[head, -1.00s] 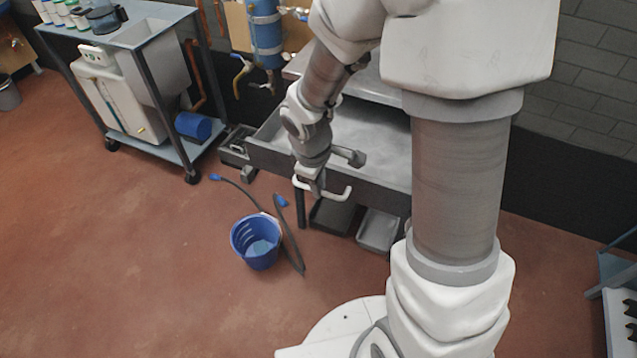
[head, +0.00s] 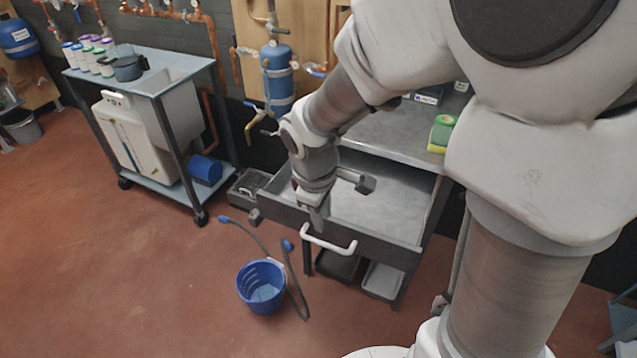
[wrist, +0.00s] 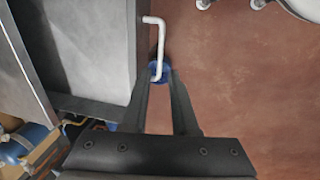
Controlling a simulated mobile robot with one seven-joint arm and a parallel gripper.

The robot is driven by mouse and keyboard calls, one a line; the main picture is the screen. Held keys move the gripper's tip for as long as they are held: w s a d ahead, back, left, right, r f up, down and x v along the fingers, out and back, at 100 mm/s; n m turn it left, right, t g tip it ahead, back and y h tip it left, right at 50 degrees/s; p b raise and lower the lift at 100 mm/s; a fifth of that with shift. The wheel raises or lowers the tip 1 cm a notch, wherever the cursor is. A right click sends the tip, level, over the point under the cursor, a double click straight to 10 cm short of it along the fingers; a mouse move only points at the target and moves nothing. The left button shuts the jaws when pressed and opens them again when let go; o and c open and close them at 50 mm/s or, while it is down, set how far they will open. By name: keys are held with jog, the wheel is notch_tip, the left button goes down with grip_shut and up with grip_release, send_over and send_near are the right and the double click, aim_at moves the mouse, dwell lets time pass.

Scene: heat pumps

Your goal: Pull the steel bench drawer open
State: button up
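The steel bench drawer (head: 385,205) is pulled out from under the bench top, its bare grey inside showing. It also fills the left of the wrist view (wrist: 85,45). Its white bar handle (head: 330,244) is on the drawer front. In the wrist view the handle (wrist: 161,45) runs down to the gap between my fingertips, with space on either side. My gripper (head: 317,222) points down at the handle's left end. In the wrist view my gripper (wrist: 159,74) has its fingers apart. I cannot tell whether the tips are level with the bar or above it.
A blue bucket (head: 262,287) and a dark hose (head: 293,282) are on the floor before the drawer. Trays (head: 383,281) sit below it. A trolley (head: 150,82) stands at left; a green-yellow item (head: 441,132) is on the bench top (head: 400,137). Open floor lies left.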

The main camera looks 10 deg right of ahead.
notch_tip(320, 180, up, 7)
jog(key=s+p, duration=0.1)
jog(key=shift+a, duration=0.4)
jog(key=shift+r, duration=0.1)
jog(key=s+d+r+m+t+p, duration=0.2)
jog(key=s+r+m, duration=0.3)
jog(key=r, duration=0.4)
jog(key=s+d+r+m+t+y+p, duration=0.1)
jog(key=s+d+r+m+p, duration=0.2)
jog(key=s+r+m+p, duration=0.2)
notch_tip(320, 180, up, 4)
jog(key=shift+s+d+f+m+t+p, duration=0.15)
jog(key=shift+s+d+m+t+p, duration=0.2)
jog(key=shift+s, duration=0.55)
jog(key=shift+d, duration=0.1)
